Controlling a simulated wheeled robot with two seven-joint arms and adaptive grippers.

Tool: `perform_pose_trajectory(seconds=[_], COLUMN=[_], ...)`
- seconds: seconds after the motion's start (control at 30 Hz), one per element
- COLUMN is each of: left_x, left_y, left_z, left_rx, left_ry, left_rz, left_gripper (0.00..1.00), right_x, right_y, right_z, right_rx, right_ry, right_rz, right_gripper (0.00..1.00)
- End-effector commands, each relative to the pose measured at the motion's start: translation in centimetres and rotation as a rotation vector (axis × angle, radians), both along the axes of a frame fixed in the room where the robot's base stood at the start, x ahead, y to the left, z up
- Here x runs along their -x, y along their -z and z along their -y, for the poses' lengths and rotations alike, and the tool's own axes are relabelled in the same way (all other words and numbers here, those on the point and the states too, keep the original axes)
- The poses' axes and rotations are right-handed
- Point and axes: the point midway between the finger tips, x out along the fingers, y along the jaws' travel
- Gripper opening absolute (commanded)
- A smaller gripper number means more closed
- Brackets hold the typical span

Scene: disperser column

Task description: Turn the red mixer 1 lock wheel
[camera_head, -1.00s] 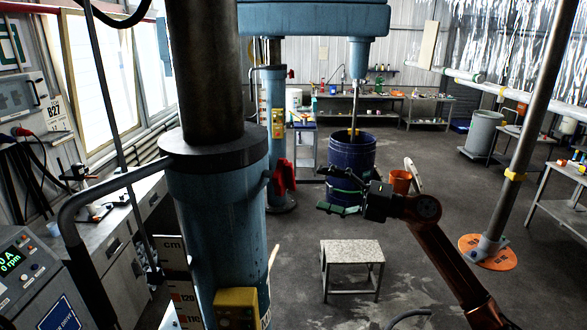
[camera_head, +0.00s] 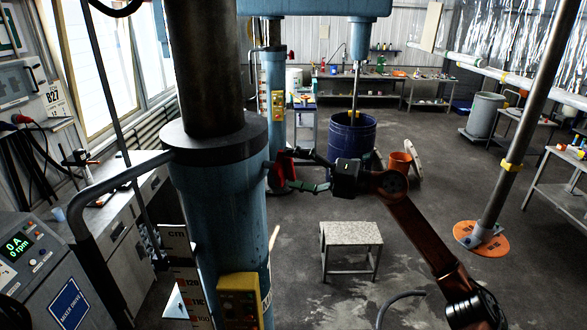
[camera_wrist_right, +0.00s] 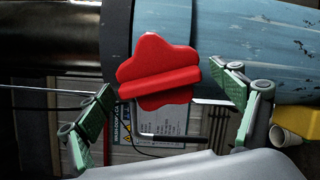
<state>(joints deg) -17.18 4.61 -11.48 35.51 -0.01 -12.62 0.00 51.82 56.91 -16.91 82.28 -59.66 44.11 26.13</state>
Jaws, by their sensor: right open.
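The red lock wheel (camera_head: 281,170) sits on the right side of the near blue mixer column (camera_head: 215,215). In the right wrist view the wheel (camera_wrist_right: 158,62) is lobed, with a raised bar across its face. My right gripper (camera_head: 294,171) is open at the wheel, its arm coming from the lower right. In the right wrist view its green-padded fingers (camera_wrist_right: 162,82) stand apart, one on each side of the wheel. The left finger is close to the wheel's edge; I cannot tell if it touches. My left gripper is not in view.
A small stool (camera_head: 350,236) stands below my right arm. A blue drum (camera_head: 352,137) and an orange bucket (camera_head: 399,163) stand behind. A yellow box (camera_head: 240,298) is on the column's lower front. A slanted pole (camera_head: 512,150) rises at right. Open floor lies around the stool.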

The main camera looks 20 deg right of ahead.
Motion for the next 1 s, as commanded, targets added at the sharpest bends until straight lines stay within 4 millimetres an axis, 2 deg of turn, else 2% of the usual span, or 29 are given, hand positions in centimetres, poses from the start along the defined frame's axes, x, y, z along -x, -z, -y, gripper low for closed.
perform_pose_trajectory(seconds=[0.07, 0.6, 1.0], left_x=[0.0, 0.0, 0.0], left_y=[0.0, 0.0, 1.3], left_z=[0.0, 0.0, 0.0], left_rx=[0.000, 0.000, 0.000], left_ry=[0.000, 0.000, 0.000], left_rz=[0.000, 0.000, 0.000], left_gripper=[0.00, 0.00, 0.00], right_x=[0.0, 0.0, 0.0], right_y=[0.0, 0.0, 0.2], right_z=[0.0, 0.1, 0.1], right_rx=[0.000, 0.000, 0.052], right_ry=[0.000, 0.001, 0.003], right_rz=[0.000, 0.000, 0.073], right_gripper=[0.86, 0.50, 0.50])
